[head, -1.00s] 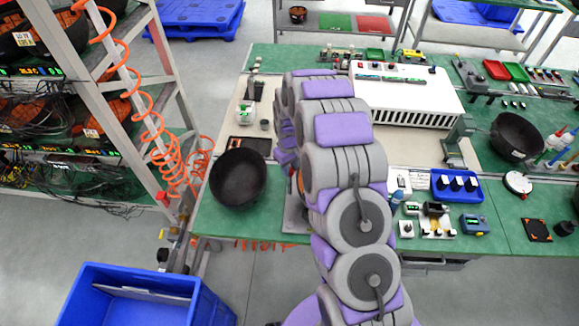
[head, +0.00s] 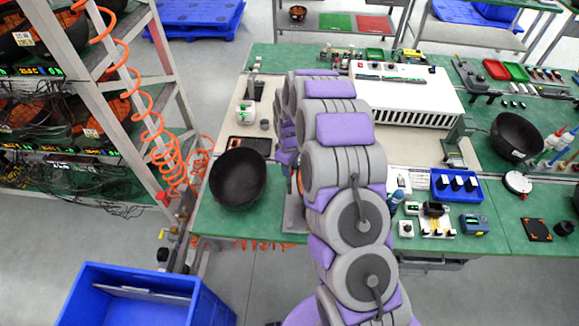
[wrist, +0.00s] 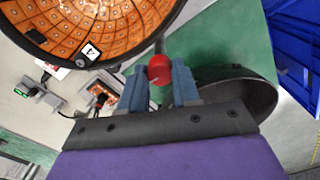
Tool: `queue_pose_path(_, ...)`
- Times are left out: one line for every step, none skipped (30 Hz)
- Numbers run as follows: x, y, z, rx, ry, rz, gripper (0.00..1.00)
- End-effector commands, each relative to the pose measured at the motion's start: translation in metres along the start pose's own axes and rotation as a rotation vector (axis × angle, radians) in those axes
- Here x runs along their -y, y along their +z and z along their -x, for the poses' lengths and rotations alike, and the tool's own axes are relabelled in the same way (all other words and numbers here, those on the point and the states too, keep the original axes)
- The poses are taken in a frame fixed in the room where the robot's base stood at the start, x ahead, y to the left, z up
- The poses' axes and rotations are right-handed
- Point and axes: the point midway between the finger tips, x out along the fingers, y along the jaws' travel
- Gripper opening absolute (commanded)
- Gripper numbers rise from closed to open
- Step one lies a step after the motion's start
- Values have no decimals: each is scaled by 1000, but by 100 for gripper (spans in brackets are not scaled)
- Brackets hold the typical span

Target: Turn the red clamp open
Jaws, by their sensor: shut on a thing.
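The red clamp shows in the wrist view as a round red knob (wrist: 159,69) on a thin grey rod. My gripper (wrist: 158,85) has its two blue fingers on either side of the knob and is shut on it. A large round part with an orange tiled face and black rim (wrist: 95,28) is right behind the knob, at upper left. In the head view my own arm hides the knob and the gripper; only an edge of a grey metal plate (head: 294,222) shows beside the arm.
A black bowl (head: 238,178) stands on the green bench left of my arm. A blue bin (head: 150,300) is on the floor at lower left. A rack post with orange coiled hose stands at left. A white box (head: 405,98) is behind the arm.

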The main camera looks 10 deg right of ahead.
Motion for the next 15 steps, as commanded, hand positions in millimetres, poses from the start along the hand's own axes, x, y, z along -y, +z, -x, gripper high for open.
queue_pose_path(-2, -2, 2, -6, 5, 0, 1)
queue_pose_path(-2, -2, 2, -6, 5, 0, 1)
queue_pose_path(-2, -2, 2, -6, 6, 0, 1)
queue_pose_path(-2, -2, 2, -6, 6, -1, 34)
queue_pose_path(-2, -2, 2, -6, 6, -1, 37)
queue_pose_path(-2, -2, 2, -5, 5, -1, 41)
queue_pose_path(-1, -2, 1, -5, 5, -1, 43)
queue_pose_path(-1, -1, 1, -4, 4, -1, 46)
queue_pose_path(-1, -1, 1, -4, 4, -1, 50)
queue_pose_path(-1, -1, 1, -4, 4, -1, 53)
queue_pose_path(0, -1, 1, -4, 3, -1, 56)
queue_pose_path(0, 0, 1, -3, 3, -1, 57)
queue_pose_path(0, 0, 1, -3, 3, -1, 57)
queue_pose_path(0, 0, 1, -3, 3, -1, 57)
queue_pose_path(0, 0, 1, -3, 3, -1, 57)
